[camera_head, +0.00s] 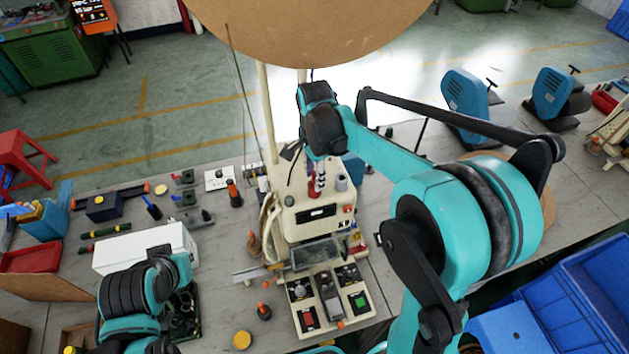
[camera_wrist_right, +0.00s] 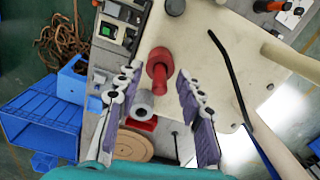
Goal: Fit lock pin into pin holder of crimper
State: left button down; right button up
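The cream crimper (camera_head: 320,215) stands on the bench in the middle of the head view. My right gripper (camera_head: 317,172) is above its top, pointing down. In the right wrist view this gripper (camera_wrist_right: 157,74) is open, with its two purple-padded fingers apart. A red pin-like part (camera_wrist_right: 160,68), which may be the lock pin, stands between the fingertips, with a gap on each side. A grey cylinder (camera_wrist_right: 143,108) is close to it; it also shows in the head view (camera_head: 341,183). I cannot tell the pin holder for certain. My left arm is at lower left; its fingers cannot be made out.
A white box (camera_head: 145,248) and several small tools lie on the bench left of the crimper. A control panel (camera_head: 330,300) sits in front of it. Blue crates (camera_head: 575,290) are at lower right. A large brown disc (camera_head: 310,30) hangs at the top.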

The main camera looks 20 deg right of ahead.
grip_shut()
jog(key=shift+r, duration=0.1)
